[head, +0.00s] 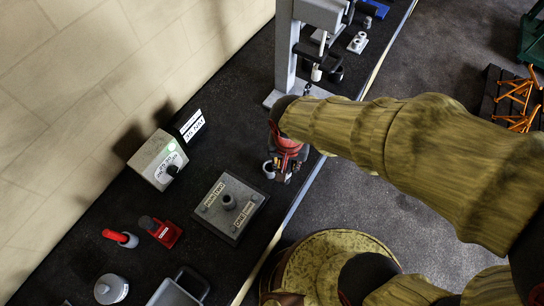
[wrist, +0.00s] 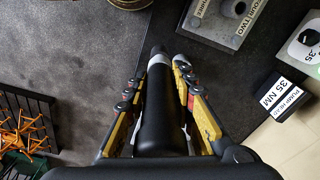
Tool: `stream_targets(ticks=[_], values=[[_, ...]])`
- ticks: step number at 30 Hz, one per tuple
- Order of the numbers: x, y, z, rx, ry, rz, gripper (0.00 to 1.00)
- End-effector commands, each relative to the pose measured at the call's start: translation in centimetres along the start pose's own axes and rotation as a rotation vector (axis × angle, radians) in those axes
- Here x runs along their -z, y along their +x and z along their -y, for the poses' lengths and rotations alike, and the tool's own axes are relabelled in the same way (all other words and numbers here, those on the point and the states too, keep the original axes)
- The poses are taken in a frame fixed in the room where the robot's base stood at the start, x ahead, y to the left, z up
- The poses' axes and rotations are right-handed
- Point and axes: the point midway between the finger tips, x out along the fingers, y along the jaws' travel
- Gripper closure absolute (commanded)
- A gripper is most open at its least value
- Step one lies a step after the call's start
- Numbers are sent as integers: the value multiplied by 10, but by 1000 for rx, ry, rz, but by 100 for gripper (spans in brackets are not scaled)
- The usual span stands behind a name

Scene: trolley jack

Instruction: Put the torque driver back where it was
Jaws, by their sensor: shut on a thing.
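My gripper (head: 286,172) is above the dark bench near its front edge, right of the grey labelled plate (head: 224,232). In the wrist view my gripper (wrist: 168,62) is shut on a long black cylindrical tool with a grey collar near its far end, which looks like the torque driver (wrist: 158,110). The tool lies lengthwise between the two yellow fingers. Its far tip shows against the dark floor or bench; I cannot tell whether it touches anything. In the head view the tool is mostly hidden by my gripper and arm.
A tester box (head: 158,159) with a green light and a "35 NM" sign (head: 189,127) stand by the wall. A red-handled tool (head: 116,237), red block (head: 164,233) and grey tray (head: 176,292) are at left. A press (head: 285,50) stands behind.

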Motion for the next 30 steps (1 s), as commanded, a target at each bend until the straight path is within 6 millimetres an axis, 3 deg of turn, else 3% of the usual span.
stream_targets(ticks=[12, 21, 30], values=[[56, 39, 41, -2, -1, 2, 100], [79, 81, 60, 1, -1, 0, 100], [87, 94, 66, 2, -1, -2, 100]])
